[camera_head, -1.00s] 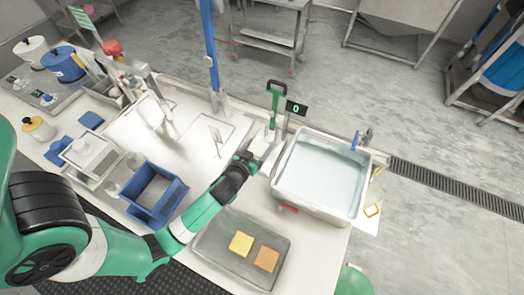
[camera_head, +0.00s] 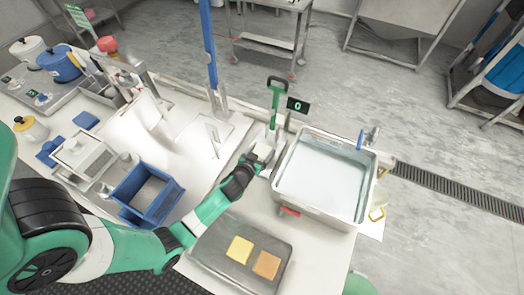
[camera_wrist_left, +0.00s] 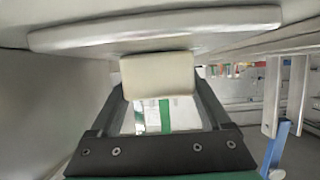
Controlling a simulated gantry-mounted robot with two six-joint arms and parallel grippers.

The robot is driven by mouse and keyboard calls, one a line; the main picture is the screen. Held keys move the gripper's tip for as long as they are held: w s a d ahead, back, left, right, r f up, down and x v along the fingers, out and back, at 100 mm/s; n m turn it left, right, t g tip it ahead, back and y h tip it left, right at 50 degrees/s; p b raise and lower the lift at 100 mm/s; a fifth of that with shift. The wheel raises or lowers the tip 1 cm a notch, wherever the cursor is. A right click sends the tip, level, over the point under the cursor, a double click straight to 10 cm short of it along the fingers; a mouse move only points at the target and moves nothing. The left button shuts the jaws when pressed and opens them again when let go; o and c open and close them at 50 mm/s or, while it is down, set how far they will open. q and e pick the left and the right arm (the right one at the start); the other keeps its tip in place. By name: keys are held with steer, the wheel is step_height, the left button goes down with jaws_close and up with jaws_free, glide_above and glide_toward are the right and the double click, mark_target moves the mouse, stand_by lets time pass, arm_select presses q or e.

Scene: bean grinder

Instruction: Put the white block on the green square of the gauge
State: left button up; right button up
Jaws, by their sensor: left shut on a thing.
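My left gripper (camera_head: 255,163) is shut on the white block (camera_wrist_left: 158,76), which shows as a cream-white piece between the two fingers in the left wrist view. In the head view, the white block (camera_head: 263,152) shows small at the fingertips, close to the base of the stand with the green handle (camera_head: 274,95). This stand, next to a black display (camera_head: 297,104) that reads 0, looks like the gauge. The gauge's green square cannot be made out, and I cannot tell whether the block touches anything. My right gripper is not in view.
A water-filled basin (camera_head: 345,218) stands close right of the gripper. A grey tray (camera_head: 218,245) with a yellow square (camera_head: 240,249) and an orange square (camera_head: 266,265) lies in front. A blue bin (camera_head: 160,213) stands left. A blue post (camera_head: 208,50) rises behind.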

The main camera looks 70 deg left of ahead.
arm_select(q)
steer(key=o, duration=1.4)
steer(key=shift+f, duration=0.15)
steer(key=shift+c, duration=0.2)
steer(key=shift+s+d+r+p, duration=0.1)
steer(key=shift+r+p, duration=0.2)
steer(key=shift+p, duration=0.05)
steer(key=p+v, duration=0.1)
steer(key=v, duration=1)
steer(key=shift+s+d+r, duration=0.15)
steer(key=shift+s+d, duration=0.05)
steer(key=shift+s, duration=0.15)
